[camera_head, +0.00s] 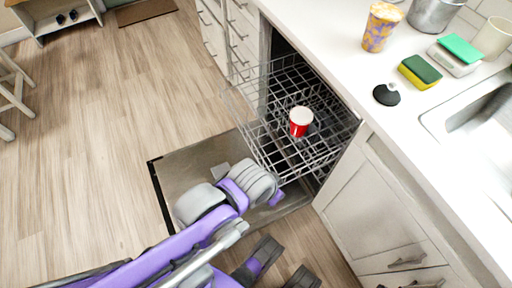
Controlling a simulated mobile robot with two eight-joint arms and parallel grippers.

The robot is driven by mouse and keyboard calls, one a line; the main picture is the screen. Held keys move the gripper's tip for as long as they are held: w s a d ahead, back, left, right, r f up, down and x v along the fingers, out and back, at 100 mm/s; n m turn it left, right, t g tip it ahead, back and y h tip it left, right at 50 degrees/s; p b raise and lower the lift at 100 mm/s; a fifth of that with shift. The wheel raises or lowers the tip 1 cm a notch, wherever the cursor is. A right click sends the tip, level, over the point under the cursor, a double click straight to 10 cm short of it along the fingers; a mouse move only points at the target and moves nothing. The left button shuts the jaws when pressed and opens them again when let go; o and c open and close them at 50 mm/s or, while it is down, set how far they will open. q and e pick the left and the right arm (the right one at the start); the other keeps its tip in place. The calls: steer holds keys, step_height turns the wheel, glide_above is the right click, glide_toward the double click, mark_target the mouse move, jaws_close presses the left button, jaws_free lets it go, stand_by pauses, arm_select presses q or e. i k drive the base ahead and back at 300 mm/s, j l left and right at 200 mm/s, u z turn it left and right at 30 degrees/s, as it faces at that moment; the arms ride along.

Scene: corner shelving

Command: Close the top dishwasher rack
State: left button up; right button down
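The top dishwasher rack (275,100), a grey wire basket, is pulled out from under the counter over the lowered door (185,170). A red and white cup (300,121) stands upright in it. My purple and grey left arm comes in from the lower left, and its end (262,188) is just in front of the rack's near corner. I cannot tell whether it touches the rack, and its fingers are not clear. Two dark finger-like parts of mine lie apart at the bottom edge; I cannot tell which arm they belong to. No right arm shows clearly.
The white counter (358,75) holds a patterned cup (380,27), a yellow and green sponge (419,72), a black round item (386,95) and a sink (475,125). Cabinets (375,200) flank the dishwasher. The wooden floor (100,120) at left is mostly clear.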

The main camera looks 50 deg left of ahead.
mark_target(264, 162)
steer(key=u, duration=1.75)
